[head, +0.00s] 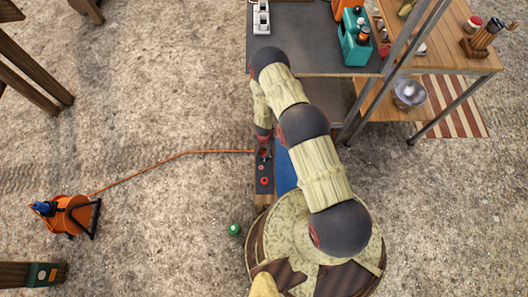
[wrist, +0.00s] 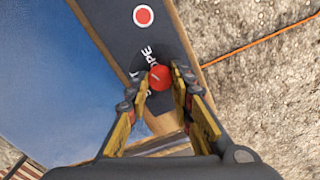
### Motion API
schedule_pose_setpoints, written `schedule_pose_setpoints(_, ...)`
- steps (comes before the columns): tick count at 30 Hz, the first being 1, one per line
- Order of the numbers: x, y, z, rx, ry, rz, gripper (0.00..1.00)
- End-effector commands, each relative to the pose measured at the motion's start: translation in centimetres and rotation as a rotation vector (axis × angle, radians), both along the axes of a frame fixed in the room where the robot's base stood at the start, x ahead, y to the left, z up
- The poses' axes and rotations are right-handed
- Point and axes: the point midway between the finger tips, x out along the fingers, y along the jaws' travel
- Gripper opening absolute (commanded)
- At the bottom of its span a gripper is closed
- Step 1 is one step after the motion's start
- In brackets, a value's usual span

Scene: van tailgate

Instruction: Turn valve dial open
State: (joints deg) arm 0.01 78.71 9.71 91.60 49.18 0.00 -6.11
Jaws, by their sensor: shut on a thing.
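The red valve dial (wrist: 159,77) sits on a dark panel (wrist: 110,22), with white lettering partly visible around it, reading "OPE". My gripper (wrist: 162,90) has one finger on each side of the dial and is shut on it. In the head view my gripper (head: 264,152) is at the far end of the narrow dark panel (head: 264,189), and it hides the dial there. The dial's exact pointer position is too small to tell.
A red button with a white ring (wrist: 143,16) is on the same panel. An orange cable (head: 180,157) runs left to an orange reel (head: 68,214). A dark tailgate table (head: 310,50) holds a teal case (head: 354,50). A green can (head: 234,229) stands on the gravel.

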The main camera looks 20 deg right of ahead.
Motion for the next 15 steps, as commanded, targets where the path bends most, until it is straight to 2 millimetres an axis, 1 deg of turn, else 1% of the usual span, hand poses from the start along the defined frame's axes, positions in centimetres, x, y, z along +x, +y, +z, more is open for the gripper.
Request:
schedule_pose_setpoints(6,0.08,0.06,0.02,0.001,-0.001,-0.176,0.00)
schedule_pose_setpoints(15,0.11,0.06,0.02,0.001,-0.001,-0.342,0.00)
